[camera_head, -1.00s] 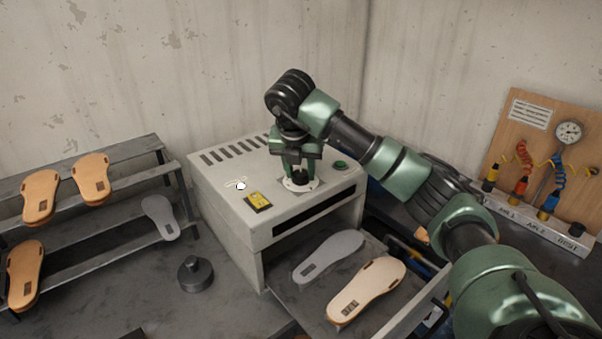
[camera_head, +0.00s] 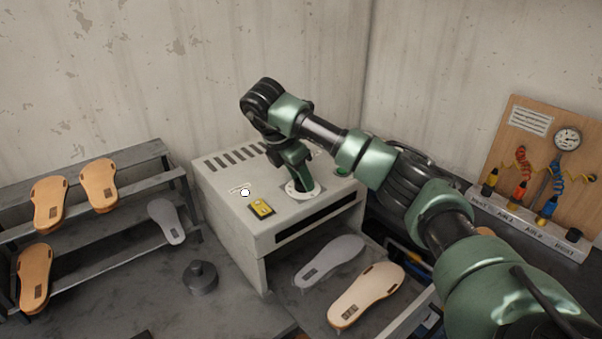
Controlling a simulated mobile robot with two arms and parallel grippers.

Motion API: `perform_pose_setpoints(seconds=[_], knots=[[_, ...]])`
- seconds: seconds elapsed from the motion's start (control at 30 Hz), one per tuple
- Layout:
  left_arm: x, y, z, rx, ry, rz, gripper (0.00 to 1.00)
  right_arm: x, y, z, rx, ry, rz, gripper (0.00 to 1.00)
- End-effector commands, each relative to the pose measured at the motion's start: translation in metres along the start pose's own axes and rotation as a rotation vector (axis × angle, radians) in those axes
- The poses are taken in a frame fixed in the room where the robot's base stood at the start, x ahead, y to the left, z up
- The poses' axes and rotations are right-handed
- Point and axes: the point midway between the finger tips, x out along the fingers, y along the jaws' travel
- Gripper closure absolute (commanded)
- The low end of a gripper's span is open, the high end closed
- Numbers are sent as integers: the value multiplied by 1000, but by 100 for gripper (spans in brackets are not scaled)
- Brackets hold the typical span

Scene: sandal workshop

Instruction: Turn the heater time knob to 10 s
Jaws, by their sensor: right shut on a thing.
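The heater (camera_head: 225,200) is a pale grey box with vent slots on top. Its time knob stands at a round white dial (camera_head: 302,191) on the top panel. My right gripper (camera_head: 301,181) reaches down over the dial and is shut on the knob. The gripper hides the knob, and I cannot read the dial setting. My right arm comes in from the right, and the gripper is tilted. My left gripper is not in view.
A grey sole (camera_head: 330,260) and a tan sole (camera_head: 366,294) lie on the open tray in front. A rack (camera_head: 95,168) of soles stands left. A dark weight (camera_head: 200,277) sits on the bench.

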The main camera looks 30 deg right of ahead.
Motion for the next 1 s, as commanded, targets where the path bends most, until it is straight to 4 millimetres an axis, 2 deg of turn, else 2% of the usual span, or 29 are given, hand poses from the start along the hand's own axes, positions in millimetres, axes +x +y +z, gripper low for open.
perform_pose_setpoints(seconds=[0.57, 0.6, 0.67, 1.0], knots=[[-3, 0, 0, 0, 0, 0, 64, 1, 0, 0, 34, 1, -15, 100], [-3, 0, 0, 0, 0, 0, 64, 1, 0, 0, 33, 1, -15, 60], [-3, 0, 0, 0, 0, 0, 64, 1, 0, 0, 33, 1, -15, 43], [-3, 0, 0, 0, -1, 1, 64, -1, 0, 0, 32, 1, -13, 42]])
